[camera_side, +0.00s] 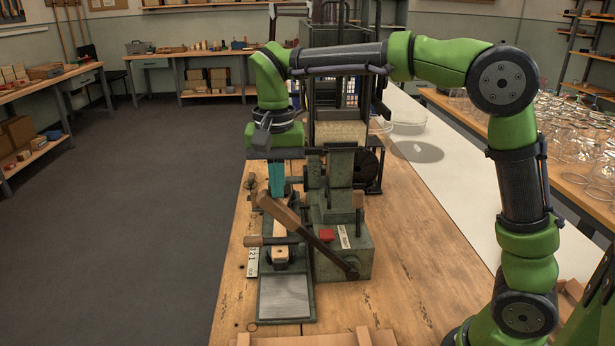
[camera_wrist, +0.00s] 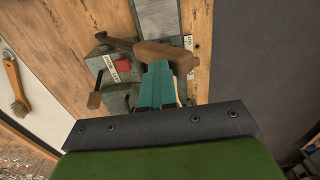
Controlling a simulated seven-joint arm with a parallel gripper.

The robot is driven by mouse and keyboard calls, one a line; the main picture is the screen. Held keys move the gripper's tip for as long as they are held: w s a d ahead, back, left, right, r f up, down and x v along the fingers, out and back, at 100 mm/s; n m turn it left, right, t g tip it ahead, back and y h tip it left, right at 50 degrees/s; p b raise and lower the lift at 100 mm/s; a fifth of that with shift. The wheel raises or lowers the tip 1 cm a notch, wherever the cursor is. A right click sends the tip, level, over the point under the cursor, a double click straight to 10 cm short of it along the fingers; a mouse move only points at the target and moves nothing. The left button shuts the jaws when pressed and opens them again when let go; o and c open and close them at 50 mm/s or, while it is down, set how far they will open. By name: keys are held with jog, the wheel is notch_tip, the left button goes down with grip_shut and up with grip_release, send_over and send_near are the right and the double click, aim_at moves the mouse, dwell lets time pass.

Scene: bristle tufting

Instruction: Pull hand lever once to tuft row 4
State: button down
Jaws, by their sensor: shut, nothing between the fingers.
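The hand lever (camera_side: 278,211) has a thick wooden grip and a dark metal arm that slants down right to a pivot on the grey-green tufting machine (camera_side: 341,215). The grip also shows in the wrist view (camera_wrist: 165,52), crossing just beyond my fingertips. My gripper (camera_side: 277,194) points down with teal fingers, shut and empty, right at the lever grip. In the wrist view my gripper (camera_wrist: 158,70) overlaps the grip's edge; I cannot tell whether they touch. A small wooden block (camera_side: 281,253) with a dark hole sits below the lever, behind a flat metal plate (camera_side: 285,297).
A red button (camera_side: 327,235) sits on the machine beside the lever arm. A second wooden handle (camera_side: 254,241) sticks out at the left. A bristle box (camera_side: 340,132) stands behind. The wooden bench (camera_side: 420,265) is clear at right. A brush (camera_wrist: 16,88) shows in the wrist view.

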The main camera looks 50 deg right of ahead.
notch_tip(320, 180, up, 6)
jog(key=s+d, duration=0.1)
jog(key=shift+s+d, duration=0.2)
dwell(0.8)
jog(key=shift+r, duration=0.1)
